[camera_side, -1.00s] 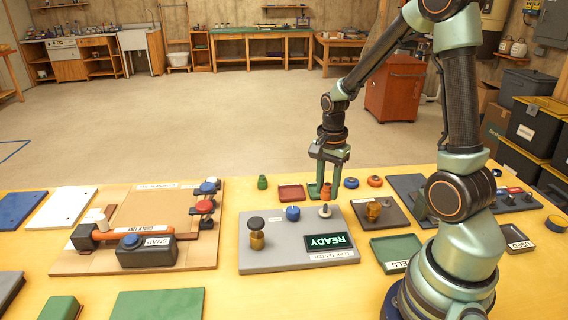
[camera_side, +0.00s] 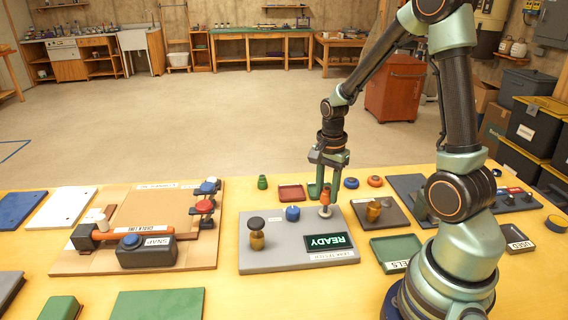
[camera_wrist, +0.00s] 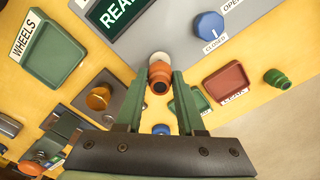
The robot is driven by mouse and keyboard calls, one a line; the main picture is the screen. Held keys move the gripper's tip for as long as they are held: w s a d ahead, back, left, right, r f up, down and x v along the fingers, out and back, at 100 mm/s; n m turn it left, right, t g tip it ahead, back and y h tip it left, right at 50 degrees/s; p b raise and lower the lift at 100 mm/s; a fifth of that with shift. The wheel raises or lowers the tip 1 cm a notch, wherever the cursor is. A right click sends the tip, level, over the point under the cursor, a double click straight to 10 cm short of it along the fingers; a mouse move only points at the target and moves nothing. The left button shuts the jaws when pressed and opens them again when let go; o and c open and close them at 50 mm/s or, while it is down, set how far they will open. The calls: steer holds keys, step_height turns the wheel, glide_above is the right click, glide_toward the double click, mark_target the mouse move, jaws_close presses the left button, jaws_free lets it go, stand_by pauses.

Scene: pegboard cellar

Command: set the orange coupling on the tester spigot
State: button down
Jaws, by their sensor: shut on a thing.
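My gripper (camera_side: 321,189) points down over the back edge of the grey tester (camera_side: 270,262), shut on the orange coupling (camera_side: 325,197). In the wrist view, the coupling (camera_wrist: 160,75) sits between my green fingertips (camera_wrist: 162,88), its dark bore facing the camera. The pale tester spigot (camera_side: 325,212) stands directly under the coupling in the side view, and only its lower part shows. A pale rim (camera_wrist: 159,57) shows just past the coupling in the wrist view. I cannot tell how far the coupling is down over the spigot.
The tester carries a blue knob (camera_side: 292,213), a black-topped brass fitting (camera_side: 257,233) and a lit READY display (camera_side: 329,242). A brass piece on a dark plate (camera_side: 373,211) stands close right. A red tray (camera_side: 291,192) and a green fitting (camera_side: 262,182) lie behind.

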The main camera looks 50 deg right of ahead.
steer(key=shift+f, duration=1.55)
stand_by(2.2)
steer(key=shift+c, duration=0.2)
jaws_free()
steer(key=shift+r, duration=0.15)
steer(key=shift+r, duration=3.7)
steer(key=s+a+r+n+t, duration=0.3)
steer(key=a+r+n+t, duration=0.2)
steer(key=a+r+n, duration=0.8)
steer(key=n, duration=0.5)
steer(key=shift+a+t, duration=0.3)
steer(key=shift+a, duration=0.1)
